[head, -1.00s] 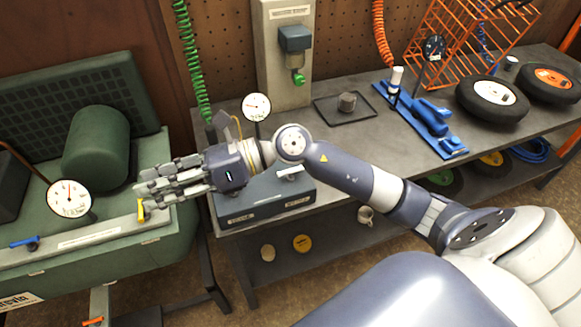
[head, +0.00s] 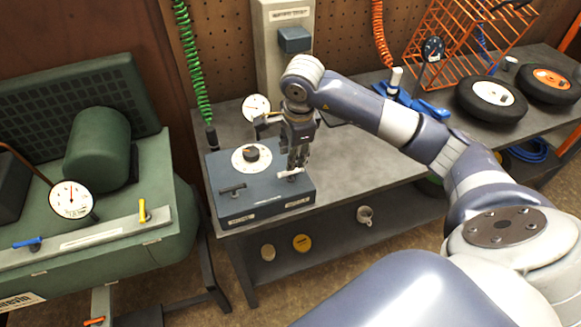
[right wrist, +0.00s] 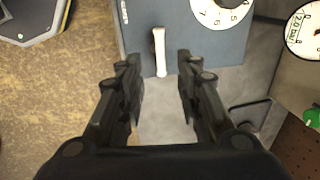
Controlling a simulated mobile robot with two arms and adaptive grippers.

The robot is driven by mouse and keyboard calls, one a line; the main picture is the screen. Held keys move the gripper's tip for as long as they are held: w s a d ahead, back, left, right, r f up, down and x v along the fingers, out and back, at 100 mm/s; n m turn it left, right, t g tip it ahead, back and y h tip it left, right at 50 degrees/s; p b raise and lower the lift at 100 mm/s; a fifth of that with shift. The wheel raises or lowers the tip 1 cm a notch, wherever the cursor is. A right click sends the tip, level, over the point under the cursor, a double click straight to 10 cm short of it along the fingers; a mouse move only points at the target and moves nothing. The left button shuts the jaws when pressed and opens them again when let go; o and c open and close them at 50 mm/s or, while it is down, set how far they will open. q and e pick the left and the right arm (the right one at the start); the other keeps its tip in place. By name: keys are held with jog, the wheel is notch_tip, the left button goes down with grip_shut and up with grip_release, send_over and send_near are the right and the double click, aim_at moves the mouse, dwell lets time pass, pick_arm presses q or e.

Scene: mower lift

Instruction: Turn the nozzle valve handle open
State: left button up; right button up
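The blue-grey box (head: 262,198) on the bench has a white dial (head: 251,157), a dark handle (head: 232,189) at its left and a pale handle (head: 289,174) at its right. The labels below the handles are too blurred to read, so I cannot tell which is the nozzle valve's. My right gripper (head: 297,160) points down over the box's right side, by the pale handle. In the right wrist view the gripper (right wrist: 158,70) is open, and the pale handle (right wrist: 159,50) shows between and beyond its fingertips, with no clear contact. My left gripper is out of view.
A green compressor (head: 150,240) with a gauge (head: 71,199), a blue handle (head: 27,243) and a yellow handle (head: 142,211) stands at the left. A small gauge (head: 256,106) stands behind the box. Wheels (head: 492,100) and an orange rack (head: 440,45) are at the right.

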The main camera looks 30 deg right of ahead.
aim_at(291, 172)
jog(key=f, duration=0.2)
jog(key=w+f+p, duration=0.1)
jog(key=f, duration=0.5)
jog(key=shift+w+d+p, duration=0.15)
jog(key=shift+w+p, duration=0.15)
jog(key=shift+p, duration=0.1)
jog(key=shift+c, duration=0.2)
grip_shut()
